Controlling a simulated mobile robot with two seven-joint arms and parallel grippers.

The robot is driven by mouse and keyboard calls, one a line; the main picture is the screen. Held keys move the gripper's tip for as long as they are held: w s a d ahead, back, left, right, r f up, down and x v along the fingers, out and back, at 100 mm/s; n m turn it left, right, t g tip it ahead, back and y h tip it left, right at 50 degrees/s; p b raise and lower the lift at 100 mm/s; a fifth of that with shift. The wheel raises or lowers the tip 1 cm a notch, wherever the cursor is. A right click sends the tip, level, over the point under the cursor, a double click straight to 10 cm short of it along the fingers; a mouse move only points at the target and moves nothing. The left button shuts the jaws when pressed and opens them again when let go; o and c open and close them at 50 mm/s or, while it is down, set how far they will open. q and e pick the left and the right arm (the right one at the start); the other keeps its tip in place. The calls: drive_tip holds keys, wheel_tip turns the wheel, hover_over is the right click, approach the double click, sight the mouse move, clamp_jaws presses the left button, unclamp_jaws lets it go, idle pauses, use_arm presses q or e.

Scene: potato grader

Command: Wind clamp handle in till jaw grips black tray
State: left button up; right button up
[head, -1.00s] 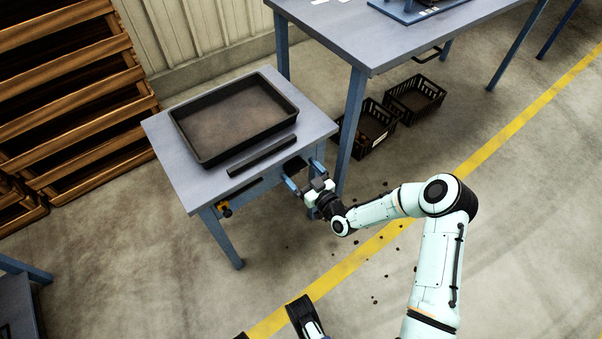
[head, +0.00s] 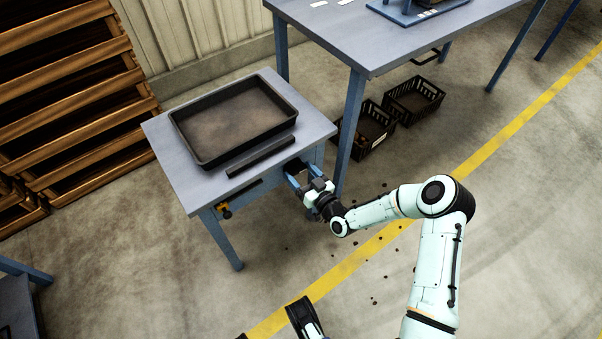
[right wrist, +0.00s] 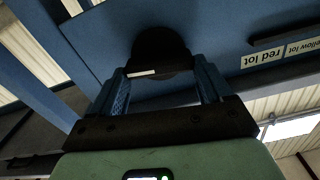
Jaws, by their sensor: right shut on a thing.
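The black tray (head: 199,148) lies flat on the small grey-topped table. The clamp jaw, a dark bar (head: 262,157), lies along its near long side, with a narrow strip of tabletop apparently between them. My right gripper (head: 295,175) is at the table's front side, below the top. In the right wrist view its blue fingers (right wrist: 163,88) are shut on the round black clamp handle (right wrist: 160,48). In the head view the gripper mostly hides this handle. A dark part at the bottom edge seems to be my left gripper (head: 303,316); its jaw state is unclear.
A larger table (head: 375,50) stands at the upper right, with a black crate (head: 372,140) and a second crate (head: 413,101) below. Wooden racks (head: 70,90) stand at the left. Small dark bits lie on the floor. Label strips (right wrist: 270,56) show on the blue panel.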

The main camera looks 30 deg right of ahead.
drive_tip(key=m+p, duration=0.1)
drive_tip(key=m, duration=0.3)
drive_tip(key=shift+d, duration=0.1)
drive_tip(key=m, duration=0.3)
drive_tip(key=shift+f, duration=0.15)
drive_tip(key=m, duration=0.3)
drive_tip(key=shift+d+p, duration=0.1)
drive_tip(key=shift+p, duration=0.25)
drive_tip(key=m, duration=0.2)
drive_tip(key=shift+f+m, duration=0.15)
drive_tip(key=shift+m, duration=0.15)
drive_tip(key=m, duration=0.2)
drive_tip(key=shift+f+m, duration=0.1)
drive_tip(key=shift+m, duration=0.3)
use_arm(q)
drive_tip(key=shift+t, duration=0.7)
drive_tip(key=shift+w+d+r, duration=0.15)
drive_tip(key=shift+w+r, duration=0.6)
drive_tip(key=shift+w, duration=0.1)
drive_tip(key=shift+w+d+r, duration=0.1)
drive_tip(key=shift+w+r, duration=0.6)
drive_tip(key=shift+w, duration=0.1)
use_arm(e)
drive_tip(key=shift+f+m, duration=0.15)
drive_tip(key=shift+m, duration=2.65)
